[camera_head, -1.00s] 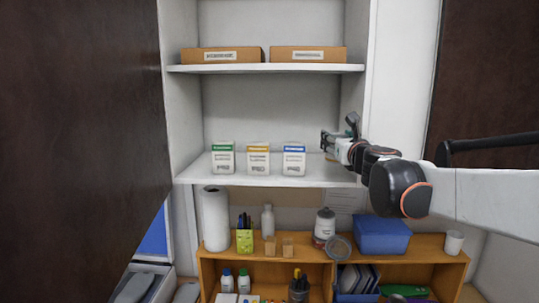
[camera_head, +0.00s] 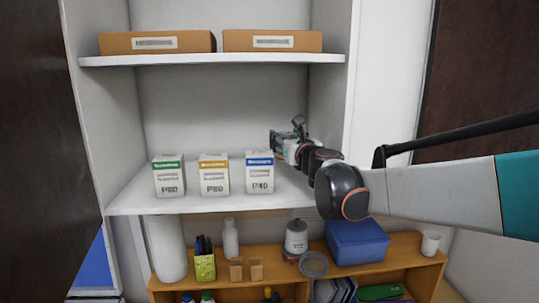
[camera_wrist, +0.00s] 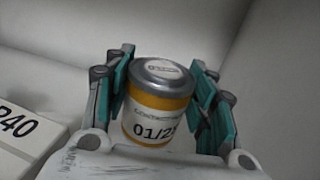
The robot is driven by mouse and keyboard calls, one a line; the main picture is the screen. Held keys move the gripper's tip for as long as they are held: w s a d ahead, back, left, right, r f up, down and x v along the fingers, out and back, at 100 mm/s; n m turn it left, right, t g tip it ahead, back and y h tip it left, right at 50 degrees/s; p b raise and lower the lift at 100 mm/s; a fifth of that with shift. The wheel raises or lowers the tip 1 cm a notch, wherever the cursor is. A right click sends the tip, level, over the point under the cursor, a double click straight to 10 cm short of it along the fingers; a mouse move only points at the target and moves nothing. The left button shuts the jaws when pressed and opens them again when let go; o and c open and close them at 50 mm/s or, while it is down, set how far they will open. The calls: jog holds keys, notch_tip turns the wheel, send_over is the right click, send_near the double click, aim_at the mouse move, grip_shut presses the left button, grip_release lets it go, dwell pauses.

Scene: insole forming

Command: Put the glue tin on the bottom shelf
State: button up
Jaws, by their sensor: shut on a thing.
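My gripper (camera_head: 280,143) is over the lower of two white cabinet shelves (camera_head: 200,205), just right of and beyond the box with a blue top. In the wrist view the gripper (camera_wrist: 165,95) is shut on the glue tin (camera_wrist: 152,128). The tin is a yellow-orange cylinder with a grey lid and a white label reading "01/2…". It stands roughly upright between the teal finger pads. In the head view I cannot make the tin out clearly behind the fingers. I cannot tell whether its base touches the shelf.
Three boxes with green (camera_head: 168,177), yellow (camera_head: 214,176) and blue (camera_head: 259,174) tops stand along the lower shelf. The upper shelf (camera_head: 200,59) holds two brown boxes. A wooden unit (camera_head: 400,250) below holds bottles, a blue bin and cups. The cabinet's right wall is close to my gripper.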

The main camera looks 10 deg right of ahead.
jog(key=shift+s+f+p, duration=0.1)
jog(key=shift+f+p, duration=0.25)
jog(key=shift+f, duration=1.95)
jog(key=shift+f, duration=0.2)
jog(key=o, duration=0.9)
jog(key=shift+o, duration=0.2)
jog(key=shift+r, duration=0.1)
jog(key=shift+r, duration=0.15)
jog(key=shift+s+d, duration=0.1)
jog(key=shift+s, duration=0.3)
jog(key=s+b, duration=0.1)
jog(key=s, duration=0.2)
jog(key=s+d, duration=0.1)
jog(key=s, duration=0.3)
jog(key=s+b, duration=0.1)
jog(key=s, duration=0.3)
jog(key=shift+d+b, duration=0.35)
jog(key=shift+d, duration=0.05)
